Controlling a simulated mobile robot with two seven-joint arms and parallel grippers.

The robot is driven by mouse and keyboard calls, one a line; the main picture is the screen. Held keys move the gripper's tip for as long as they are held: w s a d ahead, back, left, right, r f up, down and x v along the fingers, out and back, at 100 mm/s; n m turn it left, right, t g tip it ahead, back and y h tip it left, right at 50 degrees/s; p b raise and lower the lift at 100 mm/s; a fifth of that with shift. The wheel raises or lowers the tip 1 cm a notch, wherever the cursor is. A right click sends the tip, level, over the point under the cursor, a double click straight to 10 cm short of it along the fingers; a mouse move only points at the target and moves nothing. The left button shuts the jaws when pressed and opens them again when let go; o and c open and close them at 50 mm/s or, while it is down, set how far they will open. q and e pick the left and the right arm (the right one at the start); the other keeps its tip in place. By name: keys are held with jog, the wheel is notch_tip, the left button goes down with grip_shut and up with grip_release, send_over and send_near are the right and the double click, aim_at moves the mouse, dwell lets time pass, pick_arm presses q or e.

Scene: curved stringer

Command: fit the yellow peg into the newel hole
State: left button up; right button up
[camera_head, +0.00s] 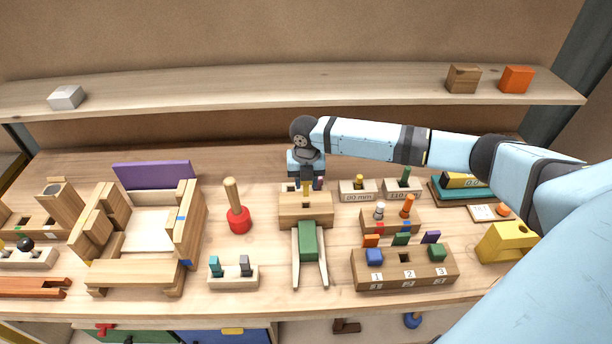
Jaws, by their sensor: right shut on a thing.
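My right gripper (306,180) reaches in from the right and points down at the back of the wooden block (318,211) in the middle of the bench. It is shut on a slim yellow peg (306,190). The peg looks upright, with its lower end at or just above the block's top. I cannot tell whether it is inside a hole; the newel hole is not clearly visible. Pale legs and a green piece (307,242) extend forward from the block. My left gripper is not in view.
A small block marked 20 mm (357,194) with a yellow-topped pin stands right of the gripper. A red-based wooden plunger (238,219) stands to the left. A numbered block (404,271) is at front right. A shelf (250,91) runs behind.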

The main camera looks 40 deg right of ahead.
aim_at(306, 190)
jog(key=shift+f+b, duration=0.4)
jog(key=shift+f, duration=1)
jog(key=shift+p, duration=0.4)
jog(key=shift+p, duration=0.35)
jog(key=shift+p, duration=0.35)
dwell(0.5)
jog(key=shift+f, duration=0.45)
